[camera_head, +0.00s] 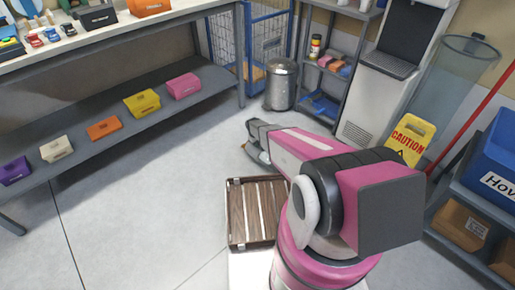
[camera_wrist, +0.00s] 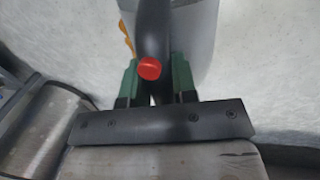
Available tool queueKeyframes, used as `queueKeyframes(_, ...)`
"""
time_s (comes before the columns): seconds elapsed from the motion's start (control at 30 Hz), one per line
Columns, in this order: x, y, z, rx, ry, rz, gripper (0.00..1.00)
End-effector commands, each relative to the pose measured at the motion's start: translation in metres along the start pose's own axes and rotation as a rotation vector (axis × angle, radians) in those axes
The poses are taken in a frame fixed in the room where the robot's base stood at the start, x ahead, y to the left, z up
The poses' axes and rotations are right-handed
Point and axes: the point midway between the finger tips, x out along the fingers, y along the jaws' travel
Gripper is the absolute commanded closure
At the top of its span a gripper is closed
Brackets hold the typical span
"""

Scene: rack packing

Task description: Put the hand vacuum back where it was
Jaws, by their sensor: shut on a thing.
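The hand vacuum (camera_wrist: 153,35) has a black handle with a red button and a grey body, with a bit of orange at its left. In the wrist view my gripper (camera_wrist: 156,84) is shut on the black handle, one green finger on each side. Pale grey floor shows behind the vacuum. In the head view my arm reaches away over the open floor. A small part of the vacuum (camera_head: 257,154) shows below the arm's far end; the arm hides the rest of it and the fingers.
A workbench (camera_head: 120,45) with a lower shelf (camera_head: 75,155) of coloured boxes is at left. A metal bin (camera_head: 281,84), a small shelf rack (camera_head: 309,90), a water dispenser (camera_head: 386,70) and a yellow caution sign (camera_head: 410,138) stand behind. A wooden slatted tray (camera_head: 238,241) is in front. Middle floor is clear.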

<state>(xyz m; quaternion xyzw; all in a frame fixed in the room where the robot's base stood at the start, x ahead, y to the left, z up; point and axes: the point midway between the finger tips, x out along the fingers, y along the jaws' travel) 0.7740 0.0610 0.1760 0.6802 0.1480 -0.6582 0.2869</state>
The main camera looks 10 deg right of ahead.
Motion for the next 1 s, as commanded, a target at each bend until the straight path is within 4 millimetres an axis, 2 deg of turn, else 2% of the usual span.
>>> queueKeyframes(0.13,0.008,-0.001,-0.001,-0.001,-0.001,0.0,1.0)
queueKeyframes(0.4,0.038,-0.007,-0.002,-0.001,-0.001,0.001,1.0)
queueKeyframes(0.8,0.041,-0.008,-0.001,-0.001,-0.001,0.001,1.0)
queueKeyframes(0.83,0.041,-0.008,-0.001,0.0,0.0,0.0,0.64)
queueKeyframes(0.87,0.041,-0.008,-0.001,0.0,0.0,0.0,0.54)
queueKeyframes(0.9,0.041,-0.008,-0.001,0.0,0.0,0.0,0.48)
queueKeyframes(1.0,0.041,-0.008,-0.001,0.0,0.0,0.0,0.48)
